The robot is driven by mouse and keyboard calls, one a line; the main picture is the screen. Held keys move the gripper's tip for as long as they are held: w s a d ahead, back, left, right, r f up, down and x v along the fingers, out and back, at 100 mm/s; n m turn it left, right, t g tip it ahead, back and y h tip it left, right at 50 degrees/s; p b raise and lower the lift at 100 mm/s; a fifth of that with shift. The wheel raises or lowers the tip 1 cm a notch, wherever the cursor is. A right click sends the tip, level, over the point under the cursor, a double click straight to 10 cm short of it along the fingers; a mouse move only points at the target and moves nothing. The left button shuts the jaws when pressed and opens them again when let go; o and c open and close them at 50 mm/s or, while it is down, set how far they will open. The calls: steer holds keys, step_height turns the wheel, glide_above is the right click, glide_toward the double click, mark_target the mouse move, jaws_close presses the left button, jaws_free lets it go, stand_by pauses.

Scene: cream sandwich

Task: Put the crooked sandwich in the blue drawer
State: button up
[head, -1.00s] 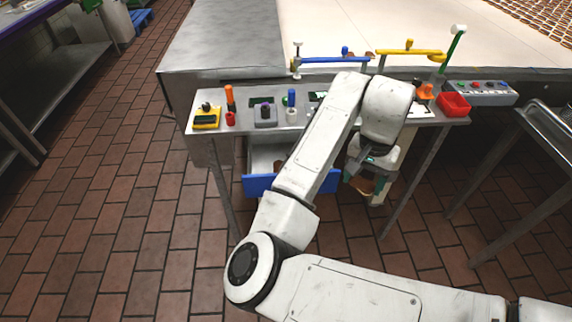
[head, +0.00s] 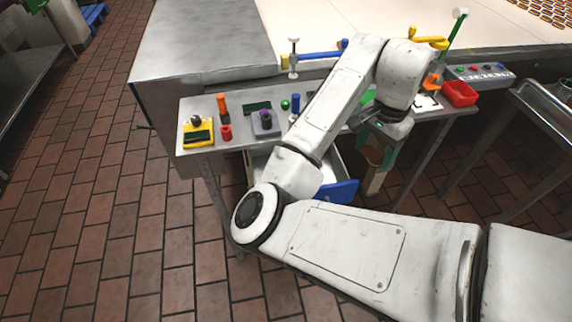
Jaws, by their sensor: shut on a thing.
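The blue drawer (head: 342,191) is pulled out under the metal table, left of my gripper in the head view. My arm covers much of it, so most of its inside is hidden. My gripper (head: 374,155) points down beside the table's front edge, right of the drawer. Its teal fingers are shut on a brown piece, the sandwich (head: 375,150), which is small and partly covered by the fingers. I cannot tell its exact shape or tilt. The held sandwich appears outside the drawer, to its right.
The table (head: 190,145) carries a yellow device (head: 197,134), a grey joystick box (head: 264,121) and a red bin (head: 459,93). A conveyor with sandwiches (head: 545,14) lies behind. A metal stand (head: 550,110) is at right. The brick floor at left is clear.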

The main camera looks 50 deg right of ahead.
steer(key=w+a+f, duration=0.2)
steer(key=w, duration=0.1)
steer(key=w+a+f, duration=0.2)
steer(key=w+f, duration=0.1)
steer(key=w, duration=0.1)
steer(key=w+a+f, duration=0.2)
steer(key=w+f, duration=0.1)
steer(key=w, duration=0.1)
steer(key=shift+a+f, duration=0.2)
steer(key=shift+a, duration=0.2)
steer(key=shift+w+a+f, duration=0.15)
steer(key=shift+w+f, duration=0.1)
steer(key=shift+f, duration=0.2)
steer(key=shift+w+a+f+p, duration=0.1)
steer(key=shift+w+f+p, duration=0.05)
steer(key=shift+f, duration=0.8)
steer(key=shift+w+a+f+p, duration=0.1)
steer(key=shift+f+p, duration=0.05)
steer(key=shift+f, duration=0.75)
steer(key=shift+f, duration=0.1)
steer(key=o, duration=1)
step_height(320, 180, up, 12)
steer(key=shift+r+b, duration=0.2)
steer(key=shift+b, duration=0.1)
